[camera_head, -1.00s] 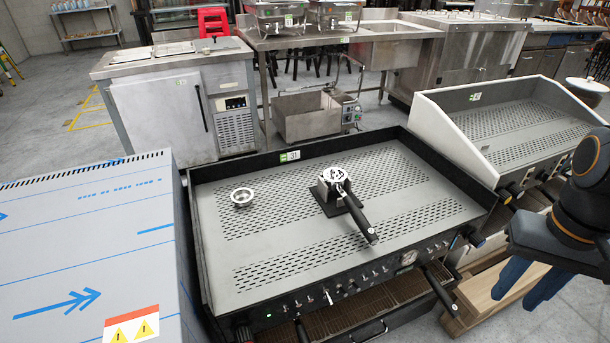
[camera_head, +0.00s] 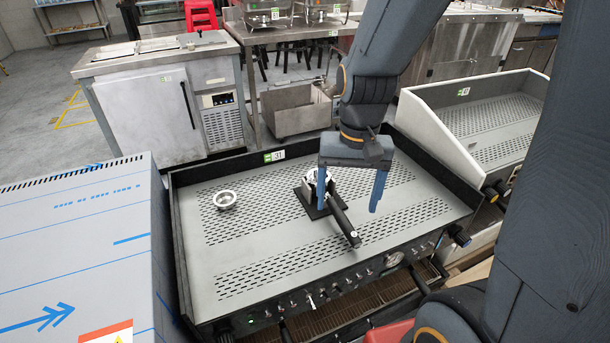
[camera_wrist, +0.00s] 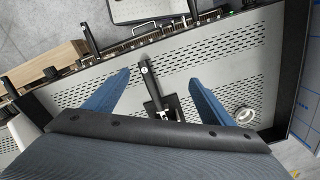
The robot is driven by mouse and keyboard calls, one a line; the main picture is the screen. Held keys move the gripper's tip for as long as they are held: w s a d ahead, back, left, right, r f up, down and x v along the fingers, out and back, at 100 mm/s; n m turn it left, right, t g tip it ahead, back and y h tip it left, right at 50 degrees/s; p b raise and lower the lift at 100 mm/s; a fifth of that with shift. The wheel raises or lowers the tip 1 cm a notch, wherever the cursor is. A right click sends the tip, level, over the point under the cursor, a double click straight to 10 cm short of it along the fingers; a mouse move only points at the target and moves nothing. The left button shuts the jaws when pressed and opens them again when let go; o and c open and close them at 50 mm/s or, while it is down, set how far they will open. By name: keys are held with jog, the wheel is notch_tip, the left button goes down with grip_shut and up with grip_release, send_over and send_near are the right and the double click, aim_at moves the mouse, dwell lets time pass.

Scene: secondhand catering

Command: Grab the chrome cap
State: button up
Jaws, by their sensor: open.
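The chrome cap is most likely the small round silver piece (camera_head: 225,200) on the left part of the perforated grey tray (camera_head: 262,262). It is ring-shaped with a darker middle and stands apart from other things. In the wrist view the same piece (camera_wrist: 243,116) lies to the right of the right finger. My gripper (camera_head: 347,206) is open, with its blue fingers pointing down. It is above the tray near the black-handled portafilter (camera_head: 344,220), which shows between the fingers (camera_wrist: 160,76) in the wrist view. The gripper holds nothing.
The portafilter rests on a black stand (camera_head: 308,201), partly hidden by a finger. The tray has raised black walls at the back and sides. A large grey box (camera_head: 75,240) borders it on the left, and a white-sided machine (camera_head: 430,125) stands to the right.

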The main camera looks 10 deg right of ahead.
jog(key=w+f+m+p, duration=0.1)
jog(key=w+m+p, duration=0.1)
jog(key=w+m, duration=0.3)
jog(key=w+m+y+p, duration=0.1)
jog(key=w+m+p, duration=0.2)
jog(key=w, duration=0.6)
jog(key=w+d+f+m+p, duration=0.1)
jog(key=w+m+p, duration=0.2)
jog(key=w+m, duration=0.4)
jog(key=shift+w+f+y, duration=0.3)
jog(key=shift+w, duration=0.2)
jog(key=shift+s+a+f+p, duration=0.15)
jog(key=shift+f+p, duration=0.4)
jog(key=shift+f, duration=0.6)
jog(key=shift+w+a+f+p, duration=0.15)
jog(key=shift+f+p, duration=0.35)
jog(key=shift+f, duration=0.7)
jog(key=shift+s+a+f+p, duration=0.15)
jog(key=shift+f+p, duration=0.4)
jog(key=shift+f, duration=0.6)
jog(key=shift+c, duration=0.4)
jog(key=c, duration=1)
